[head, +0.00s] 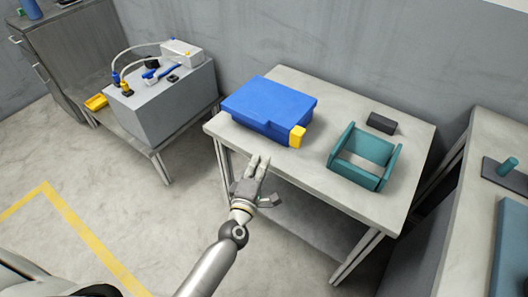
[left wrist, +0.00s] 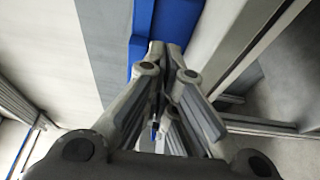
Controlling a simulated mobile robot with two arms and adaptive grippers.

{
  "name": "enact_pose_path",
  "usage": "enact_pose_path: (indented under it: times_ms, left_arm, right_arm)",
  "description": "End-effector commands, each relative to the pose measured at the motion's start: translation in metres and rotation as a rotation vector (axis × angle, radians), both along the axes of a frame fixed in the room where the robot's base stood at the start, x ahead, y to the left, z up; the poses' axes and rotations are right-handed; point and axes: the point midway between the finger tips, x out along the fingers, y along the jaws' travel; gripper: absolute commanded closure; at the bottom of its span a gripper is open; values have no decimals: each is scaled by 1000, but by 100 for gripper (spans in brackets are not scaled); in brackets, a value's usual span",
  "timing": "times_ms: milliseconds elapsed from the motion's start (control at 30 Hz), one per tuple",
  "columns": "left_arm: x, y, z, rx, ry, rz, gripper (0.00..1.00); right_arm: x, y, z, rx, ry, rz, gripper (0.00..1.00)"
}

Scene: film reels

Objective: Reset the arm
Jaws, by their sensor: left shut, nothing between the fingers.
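My left gripper (head: 258,165) is in front of the near edge of the middle table in the head view, its fingers pointing toward the table. It is shut and empty. In the left wrist view its fingers (left wrist: 172,48) come together ahead of the camera, with a blue surface beyond them. My left arm comes up from the bottom of the head view. My right gripper does not show in either view.
The middle table (head: 305,172) bears a blue box (head: 268,103) with a yellow block (head: 297,136), a teal holder (head: 363,170) and a dark block (head: 381,122). A grey box (head: 165,105) with cables stands left. Another table (head: 462,215) is at right. Floor at left is clear.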

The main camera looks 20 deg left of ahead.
Motion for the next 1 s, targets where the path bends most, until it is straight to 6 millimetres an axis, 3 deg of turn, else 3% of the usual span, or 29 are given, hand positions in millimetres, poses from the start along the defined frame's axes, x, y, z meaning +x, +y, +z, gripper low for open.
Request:
enact_pose_path:
  times_ms: [133,367,467,567,667,800,867,1000]
  left_arm:
    - [-12,0,0,0,0,-1,100]
    - [-15,0,-1,3,2,-2,100]
    - [-18,-2,-17,50,35,-17,100]
    - [-30,-8,-60,179,118,-65,100]
    - [-55,-12,-125,368,245,-153,100]
    - [-110,-11,-218,642,430,-316,100]
    - [-138,-8,-254,748,505,-395,100]
    - [-217,7,-328,971,671,-598,100]
  right_arm:
    - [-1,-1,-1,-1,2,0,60]
    - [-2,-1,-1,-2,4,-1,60]
    - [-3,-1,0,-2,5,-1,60]
    - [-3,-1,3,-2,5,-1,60]
    - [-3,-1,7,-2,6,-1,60]
    - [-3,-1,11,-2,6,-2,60]
    - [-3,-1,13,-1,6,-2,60]
    - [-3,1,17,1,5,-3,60]
